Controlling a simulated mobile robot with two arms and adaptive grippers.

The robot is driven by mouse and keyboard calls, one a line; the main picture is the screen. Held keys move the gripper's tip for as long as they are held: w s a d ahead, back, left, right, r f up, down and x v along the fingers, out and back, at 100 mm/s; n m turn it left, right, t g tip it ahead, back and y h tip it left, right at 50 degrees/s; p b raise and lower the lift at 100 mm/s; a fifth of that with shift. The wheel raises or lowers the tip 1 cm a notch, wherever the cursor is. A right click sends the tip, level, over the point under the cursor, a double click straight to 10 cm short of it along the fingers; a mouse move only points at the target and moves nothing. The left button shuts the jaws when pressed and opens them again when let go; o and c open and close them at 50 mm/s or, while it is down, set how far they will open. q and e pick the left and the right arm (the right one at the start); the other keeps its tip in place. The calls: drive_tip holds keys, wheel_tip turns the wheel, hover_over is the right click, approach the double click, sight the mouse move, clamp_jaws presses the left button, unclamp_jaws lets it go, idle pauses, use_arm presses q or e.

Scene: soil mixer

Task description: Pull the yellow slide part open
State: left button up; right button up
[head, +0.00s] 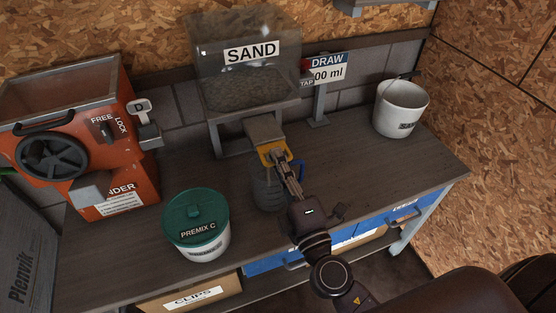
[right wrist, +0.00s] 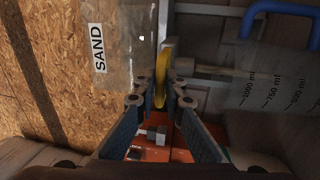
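The yellow slide part (head: 272,152) sits at the front of the chute under the clear SAND hopper (head: 247,88). My right gripper (head: 280,162) reaches up to it from the front. In the right wrist view, the yellow slide part (right wrist: 161,75) stands edge-on between the converging fingers of my right gripper (right wrist: 162,90), which appear shut on it. A clear measuring jug (head: 268,190) with a blue handle stands below the chute, partly behind my right gripper. Its printed scale shows in the right wrist view. My left gripper is not in view.
A green-lidded PREMIX C tub (head: 197,222) stands front left of the jug. An orange grinder (head: 75,140) is at the far left. A white bucket (head: 401,107) stands at the back right. The bench (head: 375,175) is clear at right.

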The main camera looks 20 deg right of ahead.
drive_tip(key=shift+o, duration=1.4)
drive_tip(key=s+f, duration=0.2)
drive_tip(key=s, duration=0.9)
drive_tip(key=shift+s+d, duration=0.2)
drive_tip(key=shift+s, duration=0.2)
drive_tip(key=shift+c, duration=0.3)
